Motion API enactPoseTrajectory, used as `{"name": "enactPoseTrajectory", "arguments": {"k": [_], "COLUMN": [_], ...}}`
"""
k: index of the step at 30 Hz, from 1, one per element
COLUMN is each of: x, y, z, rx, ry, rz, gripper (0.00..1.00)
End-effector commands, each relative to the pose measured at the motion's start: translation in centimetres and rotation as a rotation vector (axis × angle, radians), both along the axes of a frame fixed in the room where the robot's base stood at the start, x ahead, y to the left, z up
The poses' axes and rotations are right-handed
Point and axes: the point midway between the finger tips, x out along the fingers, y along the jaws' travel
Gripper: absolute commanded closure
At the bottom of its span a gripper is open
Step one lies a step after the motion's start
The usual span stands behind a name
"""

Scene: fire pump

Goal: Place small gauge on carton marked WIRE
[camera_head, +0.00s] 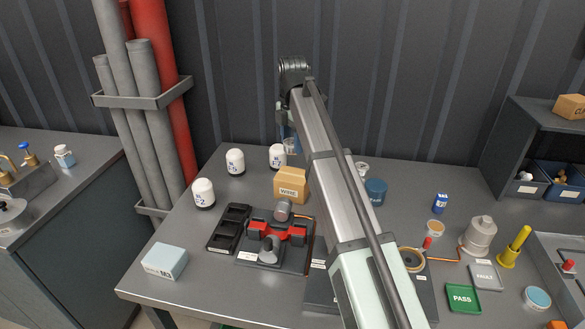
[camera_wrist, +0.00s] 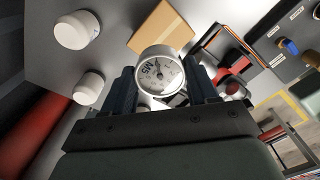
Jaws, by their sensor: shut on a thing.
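The small gauge (camera_wrist: 160,70), with a round white dial, is between the two dark fingers of my gripper (camera_wrist: 162,84) in the wrist view. My gripper is shut on it, and the dial faces the wrist camera. The carton marked WIRE (camera_head: 291,185) is a tan box on the table in the head view. It also shows in the wrist view as a tan box (camera_wrist: 158,27) just beyond the gauge.
White capped bottles (camera_head: 235,162) stand left of and behind the carton. A black tray (camera_head: 229,228) and a red-handled fixture (camera_head: 272,236) lie in front of it. A blue cup (camera_head: 376,191) stands to its right. Grey and red pipes (camera_head: 160,90) rise at the left.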

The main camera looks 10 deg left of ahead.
Motion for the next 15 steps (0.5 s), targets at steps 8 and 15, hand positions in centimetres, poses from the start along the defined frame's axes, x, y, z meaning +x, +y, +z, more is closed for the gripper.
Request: {"name": "enactPoseTrajectory", "arguments": {"k": [8,15], "x": [-0.1,-0.1], "y": [0.0,-0.1], "z": [-4.2,-6.0], "rx": [0.000,-0.001], "ry": [0.000,0.001], "rz": [0.001,0.002], "gripper": [0.76,0.76]}}
